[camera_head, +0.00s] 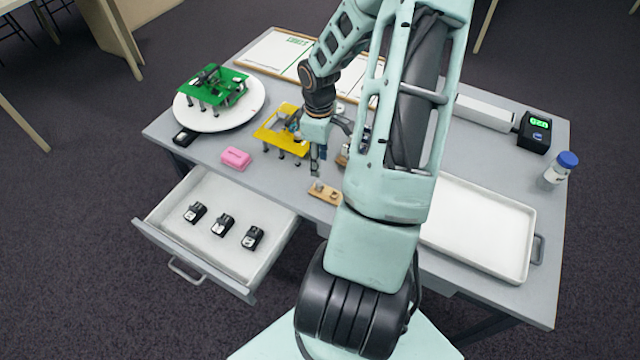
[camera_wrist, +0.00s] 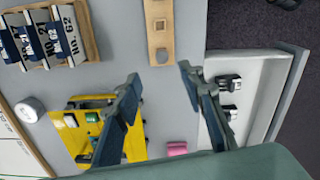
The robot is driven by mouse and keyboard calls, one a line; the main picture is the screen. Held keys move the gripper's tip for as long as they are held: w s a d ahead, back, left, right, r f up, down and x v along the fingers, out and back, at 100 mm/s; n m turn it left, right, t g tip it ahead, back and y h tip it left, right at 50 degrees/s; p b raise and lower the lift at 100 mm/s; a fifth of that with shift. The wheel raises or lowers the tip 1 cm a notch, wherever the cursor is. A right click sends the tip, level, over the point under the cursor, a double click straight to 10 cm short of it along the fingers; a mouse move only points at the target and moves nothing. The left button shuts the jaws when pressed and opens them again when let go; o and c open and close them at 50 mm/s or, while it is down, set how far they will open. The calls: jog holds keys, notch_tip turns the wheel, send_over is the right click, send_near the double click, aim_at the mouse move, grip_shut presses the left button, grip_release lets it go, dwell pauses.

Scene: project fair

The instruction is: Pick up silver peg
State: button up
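A small wooden block (camera_head: 325,194) lies near the front edge of the grey table. A short silver peg (camera_head: 318,185) appears to stand upright at its left end. In the wrist view, the block (camera_wrist: 160,36) runs down from the top edge, and the silver peg (camera_wrist: 162,56) shows from above at its lower end. My gripper (camera_head: 317,168) hangs above and close to the peg. In the wrist view, my gripper (camera_wrist: 159,82) has its two fingers spread apart, with nothing between the tips. The peg lies just beyond the fingertips.
A yellow board on legs (camera_head: 281,133) stands left of my gripper, with a pink block (camera_head: 236,157) nearby. An open drawer (camera_head: 174,221) holds several small black devices. A wooden holder with labelled items (camera_wrist: 88,38) stands close by. A white tray (camera_head: 480,228) is right.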

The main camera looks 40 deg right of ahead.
aim_at(319, 183)
notch_tip(319, 183, down, 3)
jog(key=shift+f, duration=0.15)
jog(key=shift+s+a+f, duration=0.1)
jog(key=shift+f, duration=2.55)
jog(key=c, duration=0.9)
